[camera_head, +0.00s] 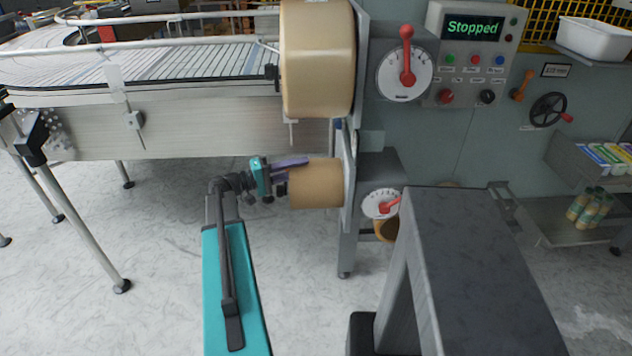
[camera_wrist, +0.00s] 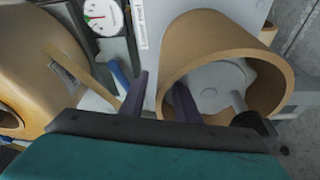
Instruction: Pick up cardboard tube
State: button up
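The cardboard tube (camera_head: 316,184) is a short, brown, hollow cylinder. It sits sideways on the machine's side, below a large tan roll. In the wrist view the tube (camera_wrist: 228,38) shows its open end, with a grey hub and a pin inside. My gripper (camera_head: 300,163) is at the tube's left end, near its upper edge. In the wrist view my gripper (camera_wrist: 161,82) has its two dark purple fingers apart. The left finger is outside the tube wall and the right finger is in front of or within the hollow. I cannot tell whether either touches the wall.
The large tan roll (camera_head: 318,60) hangs just above. A conveyor (camera_head: 190,125) runs at the left. The control panel reads "Stopped" (camera_head: 473,28). A lower dial (camera_head: 381,204) and another brown ring (camera_head: 387,230) are right of the tube. Free floor lies below.

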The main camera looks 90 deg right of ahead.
jog(key=shift+c, duration=0.5)
grip_shut()
jog(key=shift+f, duration=0.1)
dwell(0.8)
